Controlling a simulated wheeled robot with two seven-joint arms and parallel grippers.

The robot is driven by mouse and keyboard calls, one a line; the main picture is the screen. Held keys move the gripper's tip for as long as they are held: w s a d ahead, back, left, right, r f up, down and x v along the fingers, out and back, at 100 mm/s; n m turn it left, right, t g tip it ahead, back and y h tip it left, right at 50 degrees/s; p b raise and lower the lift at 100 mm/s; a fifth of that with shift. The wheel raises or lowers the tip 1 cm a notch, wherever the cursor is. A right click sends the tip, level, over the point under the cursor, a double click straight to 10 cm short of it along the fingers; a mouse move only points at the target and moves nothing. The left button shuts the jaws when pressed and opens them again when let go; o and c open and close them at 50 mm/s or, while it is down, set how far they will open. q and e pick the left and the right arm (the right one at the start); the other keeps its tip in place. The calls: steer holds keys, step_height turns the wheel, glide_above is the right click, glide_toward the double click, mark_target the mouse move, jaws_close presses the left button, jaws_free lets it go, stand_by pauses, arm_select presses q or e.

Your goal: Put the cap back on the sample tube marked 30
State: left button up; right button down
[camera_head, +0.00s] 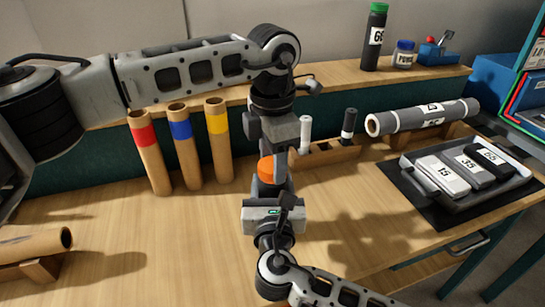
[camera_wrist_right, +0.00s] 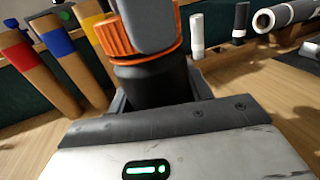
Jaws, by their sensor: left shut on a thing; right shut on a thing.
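The orange ribbed cap (camera_head: 266,170) shows between my two grippers in the head view. In the right wrist view the cap (camera_wrist_right: 118,38) is at the top of a dark tube (camera_wrist_right: 150,82). It looks seated over the tube's mouth, but whether it is fully down I cannot tell. My left gripper (camera_head: 277,168) comes from above and is shut on the cap; one grey finger covers part of it in the wrist view. My right gripper (camera_head: 270,192) comes from below and is shut on the tube's body, holding it above the table. No number on the tube shows.
Cardboard tubes with red (camera_head: 147,145), blue (camera_head: 182,140) and yellow (camera_head: 217,135) bands stand behind. A rack (camera_head: 335,158) and a grey roll (camera_head: 425,116) lie at the back right. A tray (camera_head: 415,170) of numbered boxes is at right. The front table is largely clear.

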arm_select(q)
steer(key=m, duration=0.2)
steer(key=shift+m, duration=0.4)
steer(key=o, duration=1.2)
steer(key=shift+c, duration=0.2)
step_height(320, 180, up, 12)
arm_select(e)
steer(key=c, duration=0.6)
jaws_free()
steer(key=shift+o, duration=0.2)
